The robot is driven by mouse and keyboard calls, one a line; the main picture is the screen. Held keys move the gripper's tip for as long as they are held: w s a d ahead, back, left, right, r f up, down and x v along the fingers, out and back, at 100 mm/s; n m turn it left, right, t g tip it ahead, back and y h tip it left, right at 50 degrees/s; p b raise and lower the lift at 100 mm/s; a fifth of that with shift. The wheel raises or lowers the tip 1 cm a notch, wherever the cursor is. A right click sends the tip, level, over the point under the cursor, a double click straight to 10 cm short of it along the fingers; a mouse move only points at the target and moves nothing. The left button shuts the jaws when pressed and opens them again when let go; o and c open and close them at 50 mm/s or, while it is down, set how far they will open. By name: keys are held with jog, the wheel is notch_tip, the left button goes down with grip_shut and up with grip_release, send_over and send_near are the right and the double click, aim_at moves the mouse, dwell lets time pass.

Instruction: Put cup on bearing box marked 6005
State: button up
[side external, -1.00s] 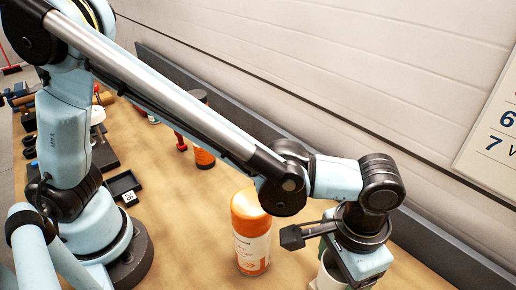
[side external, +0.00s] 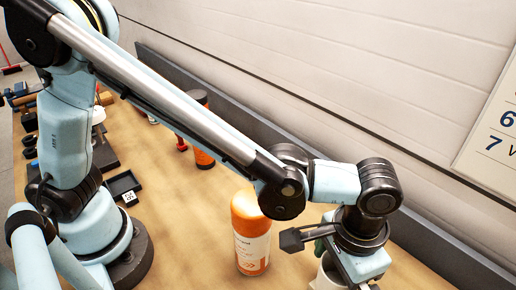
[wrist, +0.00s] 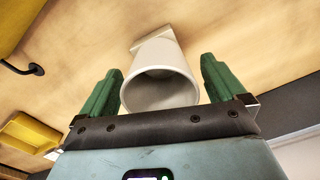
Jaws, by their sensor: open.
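A white cup (wrist: 160,82) is between the two green fingers of my gripper (wrist: 160,66) in the wrist view, its round mouth facing the camera. The fingers are open, with a gap visible on each side of the cup. A pale, flat-edged piece (wrist: 151,36) shows just beyond the cup; I cannot tell if it is a box or part of the cup. In the side external view, part of the cup (side external: 323,277) shows at the bottom edge, largely hidden by my gripper. No box marked 6005 can be read.
An orange and white canister (side external: 250,240) stands left of my gripper on the wooden bench. A dark and orange cylinder (side external: 202,155) and a small black tray (side external: 122,186) are farther back. A grey rail runs along the wall. Yellow objects (wrist: 28,132) show in the wrist view.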

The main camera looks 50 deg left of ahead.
notch_tip(320, 180, up, 12)
jog(key=w+a+n+t+h, duration=0.1)
jog(key=w+a+n+t, duration=0.2)
jog(key=a, duration=1.3)
jog(key=a+f+t, duration=0.1)
jog(key=a+t, duration=0.1)
jog(key=a, duration=0.5)
jog(key=s+a+f+n+t+y, duration=0.1)
jog(key=a+f+t, duration=0.1)
jog(key=a, duration=0.6)
jog(key=shift+s, duration=0.3)
